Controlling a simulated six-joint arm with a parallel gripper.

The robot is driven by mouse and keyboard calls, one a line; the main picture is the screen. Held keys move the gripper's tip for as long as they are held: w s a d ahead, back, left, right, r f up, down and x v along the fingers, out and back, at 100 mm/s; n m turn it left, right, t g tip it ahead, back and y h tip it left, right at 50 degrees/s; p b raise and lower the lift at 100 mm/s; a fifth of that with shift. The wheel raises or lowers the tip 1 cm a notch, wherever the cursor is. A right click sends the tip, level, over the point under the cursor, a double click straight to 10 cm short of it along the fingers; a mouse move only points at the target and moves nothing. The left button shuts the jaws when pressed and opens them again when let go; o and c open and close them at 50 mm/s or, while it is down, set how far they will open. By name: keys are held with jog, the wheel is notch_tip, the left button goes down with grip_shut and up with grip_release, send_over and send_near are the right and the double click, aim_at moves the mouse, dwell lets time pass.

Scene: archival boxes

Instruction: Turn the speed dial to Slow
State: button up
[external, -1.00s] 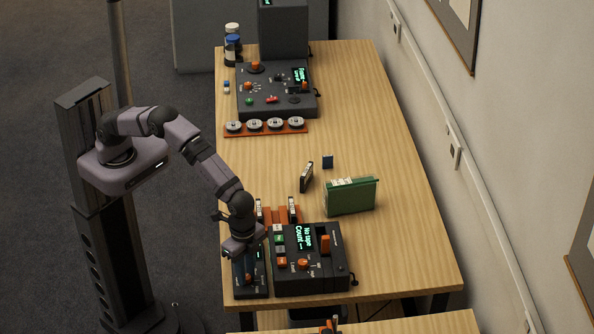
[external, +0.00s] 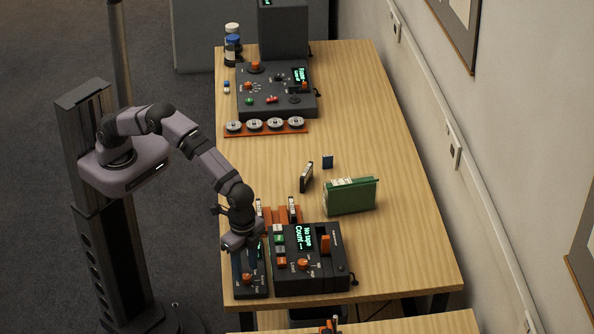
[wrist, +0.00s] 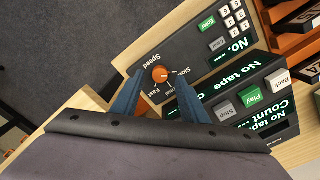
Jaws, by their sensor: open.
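The orange speed dial (wrist: 160,75) sits on a dark control panel (wrist: 190,52), with "Speed", "Slow" and "Fast" printed around it. A small pale mark shows on the dial, but I cannot tell surely which setting it points at. The dial also shows in the external view (external: 247,278), low on the narrow panel left of the tape unit. My gripper (wrist: 158,80) is open, its two blue fingers on either side of the dial in the wrist view. In the external view my gripper (external: 241,246) is above the panel and seems apart from the dial.
The tape unit (external: 285,285) beside the panel reads "No tape". An orange rack (external: 282,215) with cassettes stands behind it. A green box (external: 350,196) is to the right. A second machine (external: 280,105) stands far back.

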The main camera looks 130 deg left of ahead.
aim_at(244, 275)
notch_tip(244, 275, up, 5)
jog(key=shift+r+b, duration=0.1)
jog(key=shift+b, duration=0.4)
jog(key=shift+s, duration=0.1)
jog(key=shift+s+r, duration=0.15)
jog(key=shift+s, duration=0.1)
jog(key=s, duration=3.1)
jog(key=shift+a+f, duration=0.2)
jog(key=shift+a, duration=0.05)
jog(key=shift+s, duration=0.1)
